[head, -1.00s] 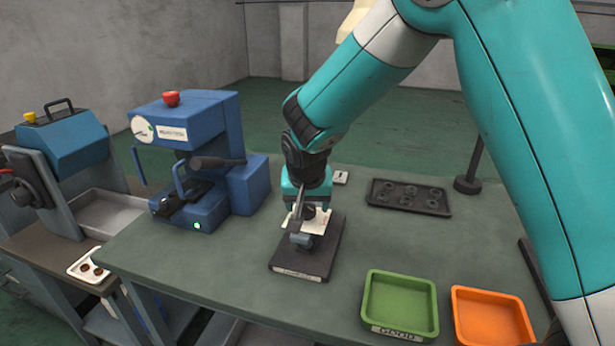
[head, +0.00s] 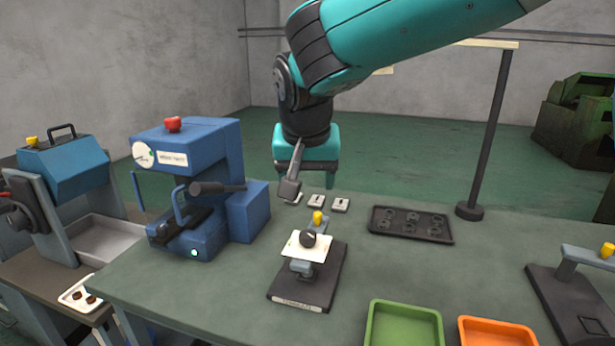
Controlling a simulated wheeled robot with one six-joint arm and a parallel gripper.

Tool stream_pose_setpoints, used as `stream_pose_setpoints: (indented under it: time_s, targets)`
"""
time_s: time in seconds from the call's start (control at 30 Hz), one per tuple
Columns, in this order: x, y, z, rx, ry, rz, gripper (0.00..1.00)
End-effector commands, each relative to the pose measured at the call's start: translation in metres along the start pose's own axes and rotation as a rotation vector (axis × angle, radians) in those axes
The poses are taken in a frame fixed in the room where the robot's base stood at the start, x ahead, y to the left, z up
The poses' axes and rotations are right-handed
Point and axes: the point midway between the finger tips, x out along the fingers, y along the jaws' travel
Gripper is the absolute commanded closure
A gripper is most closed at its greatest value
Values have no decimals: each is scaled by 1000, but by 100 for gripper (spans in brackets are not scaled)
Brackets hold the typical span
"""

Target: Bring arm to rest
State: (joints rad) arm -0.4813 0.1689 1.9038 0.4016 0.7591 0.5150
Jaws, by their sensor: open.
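My teal arm reaches in from the top right of the head view. My gripper (head: 298,188) hangs at its end, fingers down, in the air above the bench, just behind and above the small black-based fixture (head: 308,280). One grey finger shows clearly; the other is mostly hidden. I see nothing held in it.
The green bench (head: 210,290) holds a blue machine (head: 195,180) at left, a black tray (head: 411,224) with several round parts, small white blocks (head: 316,201), a green bin (head: 404,325), an orange bin (head: 495,332), a dark post (head: 490,130) and another black fixture (head: 580,300).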

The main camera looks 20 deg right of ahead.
Motion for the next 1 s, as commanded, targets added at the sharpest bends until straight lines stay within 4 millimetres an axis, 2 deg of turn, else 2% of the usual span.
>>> stream_pose_setpoints:
  time_s: [0.27,0.37,0.47,0.7,0.8,0.9,1.0]
  targets:
    - [0,0,0,-1,0,-1,34]
    - [-1,5,10,-51,-22,-20,34]
    - [-7,19,42,-205,-86,-90,34]
    - [-34,55,173,-689,-259,-395,34]
    - [-43,62,211,-806,-289,-494,34]
    - [-49,66,229,-864,-301,-547,33]
    - [-50,66,233,-882,-305,-561,33]
